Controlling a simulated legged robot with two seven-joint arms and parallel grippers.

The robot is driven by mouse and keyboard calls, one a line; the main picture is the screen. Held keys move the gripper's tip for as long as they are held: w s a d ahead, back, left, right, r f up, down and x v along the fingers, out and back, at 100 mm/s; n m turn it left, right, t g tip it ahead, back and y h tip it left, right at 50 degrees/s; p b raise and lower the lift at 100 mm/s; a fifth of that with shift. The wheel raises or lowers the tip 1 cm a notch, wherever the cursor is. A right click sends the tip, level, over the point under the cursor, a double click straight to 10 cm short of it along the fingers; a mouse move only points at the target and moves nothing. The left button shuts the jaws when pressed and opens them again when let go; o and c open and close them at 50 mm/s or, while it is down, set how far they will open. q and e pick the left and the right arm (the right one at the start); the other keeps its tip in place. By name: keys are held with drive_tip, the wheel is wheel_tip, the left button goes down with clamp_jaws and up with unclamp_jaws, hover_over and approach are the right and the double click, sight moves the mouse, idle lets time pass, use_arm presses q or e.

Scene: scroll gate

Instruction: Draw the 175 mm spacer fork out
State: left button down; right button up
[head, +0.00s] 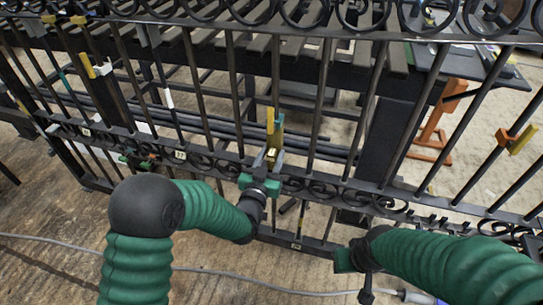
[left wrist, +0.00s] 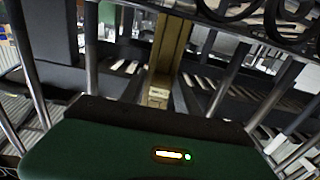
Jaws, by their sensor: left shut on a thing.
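A yellow-brown spacer fork (head: 271,124) stands upright at a bar in the middle of the iron gate (head: 231,85). In the left wrist view it shows as a tan upright strip (left wrist: 170,45) with a small pale label, too small to read. My left gripper (head: 265,165) is shut on the lower end of the fork, just above the scrolled rail; its fingers hide part of it. My right gripper (head: 352,259) is low at the right, in front of the gate's lower part; its fingertips are hard to make out.
Other coloured pieces sit on the bars: a yellow one (head: 87,66) at the left and an orange and yellow one (head: 518,140) at the right. Gate bars stand close on both sides of my left gripper. A grey cable (head: 220,275) lies on the floor.

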use_arm(q)
drive_tip(key=shift+s, duration=0.25)
drive_tip(key=shift+s+a, duration=0.25)
drive_tip(key=shift+s, duration=0.45)
drive_tip(key=shift+s+a, duration=0.2)
drive_tip(key=shift+s, duration=0.45)
drive_tip(key=shift+s+a, duration=0.25)
drive_tip(key=shift+s, duration=0.4)
drive_tip(key=shift+s, duration=0.15)
drive_tip(key=v, duration=1)
drive_tip(key=shift+p, duration=0.4)
drive_tip(key=shift+r, duration=0.2)
